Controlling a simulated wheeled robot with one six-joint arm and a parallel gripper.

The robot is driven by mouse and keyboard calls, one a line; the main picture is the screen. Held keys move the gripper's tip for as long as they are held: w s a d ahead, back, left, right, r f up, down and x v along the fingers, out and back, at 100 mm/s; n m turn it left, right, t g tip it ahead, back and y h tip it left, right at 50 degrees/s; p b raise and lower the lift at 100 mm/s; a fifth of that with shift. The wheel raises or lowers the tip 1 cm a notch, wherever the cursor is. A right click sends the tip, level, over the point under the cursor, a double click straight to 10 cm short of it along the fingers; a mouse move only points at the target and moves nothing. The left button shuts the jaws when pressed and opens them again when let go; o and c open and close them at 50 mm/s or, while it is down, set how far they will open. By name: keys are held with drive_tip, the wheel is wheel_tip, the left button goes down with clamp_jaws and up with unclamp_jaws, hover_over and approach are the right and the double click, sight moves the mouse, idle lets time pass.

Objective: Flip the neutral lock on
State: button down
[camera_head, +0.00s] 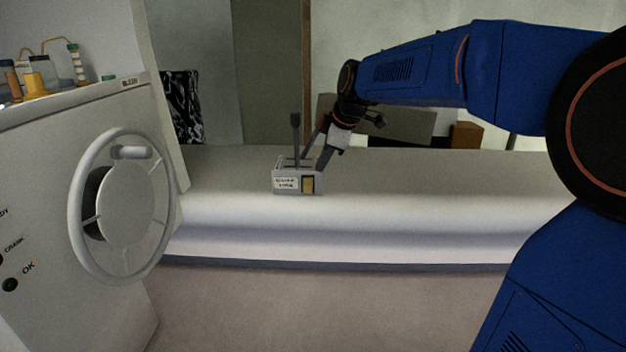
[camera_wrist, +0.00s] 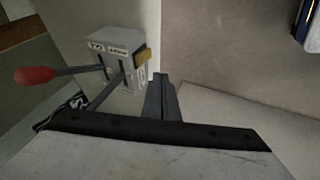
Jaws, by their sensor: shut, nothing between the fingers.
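A small grey control box (camera_head: 284,174) with two levers stands on the pale ledge in the head view. It also shows in the wrist view (camera_wrist: 122,75). One lever has a dark knob (camera_head: 295,118); another has a red knob (camera_wrist: 35,75). An ochre-yellow piece (camera_head: 308,184) sits at the right of its labelled face, and shows at the box edge in the wrist view (camera_wrist: 143,55). I cannot read whether it is the neutral lock or its state. My gripper (camera_head: 321,168) is shut and empty, pointing down close beside the box's right side; contact cannot be told.
A white console (camera_head: 120,300) with a large wheel (camera_head: 76,205) stands at the left, with jars on top. The ledge (camera_head: 430,190) right of the box is clear. A brown block (camera_head: 466,135) and grey panels are behind.

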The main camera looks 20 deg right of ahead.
approach(307, 187)
wheel_tip(307, 187, down, 4)
drive_tip(key=s+a, duration=0.2)
drive_tip(key=shift+w+d+f, duration=0.1)
drive_tip(key=shift+w+f, duration=0.2)
drive_tip(key=shift+w, duration=0.2)
drive_tip(key=shift+w+d+f, duration=0.1)
drive_tip(key=shift+w+f, duration=0.2)
drive_tip(key=shift+w, duration=0.2)
drive_tip(key=shift+w+d+f, duration=0.1)
drive_tip(key=shift+w+f, duration=0.1)
drive_tip(key=shift+w, duration=0.2)
drive_tip(key=shift+w+d+f, duration=0.15)
drive_tip(key=shift+w+f, duration=0.05)
drive_tip(key=shift+w, duration=0.2)
drive_tip(key=shift+w+f+t, duration=0.15)
drive_tip(key=shift+t, duration=0.25)
drive_tip(key=shift+r, duration=0.8)
